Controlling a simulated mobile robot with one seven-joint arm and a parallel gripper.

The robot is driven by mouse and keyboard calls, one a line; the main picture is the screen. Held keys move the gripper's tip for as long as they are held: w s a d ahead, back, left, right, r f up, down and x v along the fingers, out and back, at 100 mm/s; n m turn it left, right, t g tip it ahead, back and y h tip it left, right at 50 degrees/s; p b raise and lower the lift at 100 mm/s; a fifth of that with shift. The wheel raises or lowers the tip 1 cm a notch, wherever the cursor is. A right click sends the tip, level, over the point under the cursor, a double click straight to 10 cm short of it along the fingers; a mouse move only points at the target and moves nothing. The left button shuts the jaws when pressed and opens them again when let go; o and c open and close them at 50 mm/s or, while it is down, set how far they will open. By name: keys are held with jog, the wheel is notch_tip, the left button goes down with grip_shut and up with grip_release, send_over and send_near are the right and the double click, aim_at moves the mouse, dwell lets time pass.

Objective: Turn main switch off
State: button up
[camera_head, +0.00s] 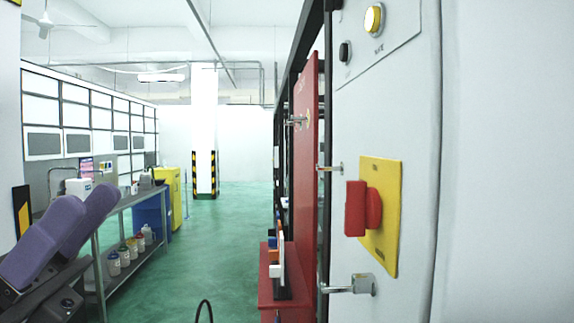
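The main switch (357,208) is a red rotary handle on a square yellow plate (382,178), fixed to the front of a light grey cabinet (408,105). Its grip bar stands upright and sticks out toward the left. The plate is seen at a steep angle. What seems to be my gripper (92,206) is at the lower left: two purple finger-like pieces on a dark body. It is far to the left of the switch and touches nothing that I can see. Whether its fingers are apart cannot be made out.
Metal latches (350,285) stick out below and left of the switch. A yellow-white button (373,19) sits above it. A red panel (305,150) stands behind the cabinet edge. A metal bench (133,199) with bottles is at left. Green floor (205,235) lies free between.

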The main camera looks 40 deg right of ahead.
aim_at(346, 193)
jog(key=w+d+f+t+y+p, duration=0.1)
jog(key=w+d+f+t+y, duration=0.1)
jog(key=d, duration=0.5)
jog(key=w+d+f+t+y+p, duration=0.1)
jog(key=d+f+y, duration=0.15)
jog(key=d, duration=0.45)
jog(key=shift+n+h, duration=0.45)
jog(key=shift+n, duration=0.05)
jog(key=p+x, duration=0.4)
jog(key=x, duration=0.8)
jog(key=shift+w+d+f+p, duration=0.15)
jog(key=shift+d+f+p, duration=0.05)
jog(key=shift+p, duration=0.15)
jog(key=shift+s+d+r+t, duration=0.2)
jog(key=shift+s+d+t, duration=0.1)
jog(key=shift+d, duration=0.3)
jog(key=shift+c, duration=0.2)
jog(key=shift+s+f, duration=0.1)
grip_shut()
